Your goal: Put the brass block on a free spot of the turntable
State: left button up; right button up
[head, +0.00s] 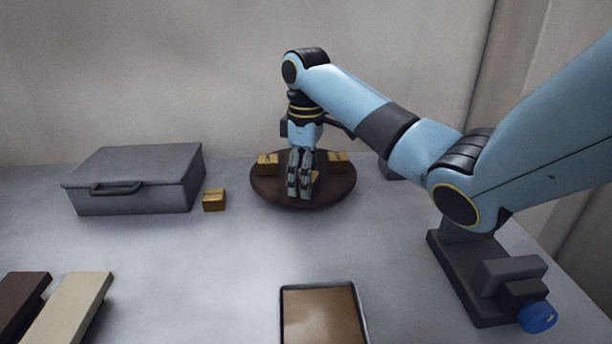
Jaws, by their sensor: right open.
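The turntable (268,188) is a dark brown round disc near the back of the table. One brass block (267,159) sits at its back left and another brass block (339,158) at its back right. A further brass-coloured piece (315,176) on the disc is partly hidden behind my right gripper. A separate brass block (214,200) stands on the table, left of the turntable and apart from it. My right gripper (300,192) points down over the middle of the turntable, with its fingers open. I cannot tell whether its fingers touch anything. My left gripper is out of view.
A grey case with a handle (135,182) stands left of the loose block. A tray with a brown inside (322,315) lies at the front. Dark (20,302) and cream (68,308) boards lie front left. A grey device (485,275) with a blue knob stands right. The table's middle is clear.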

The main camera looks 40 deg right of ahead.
notch_tip(320, 180, up, 5)
jog(key=shift+r+p, duration=0.15)
jog(key=shift+p, duration=0.2)
notch_tip(320, 180, up, 7)
jog(key=p, duration=0.5)
jog(key=shift+p, duration=0.4)
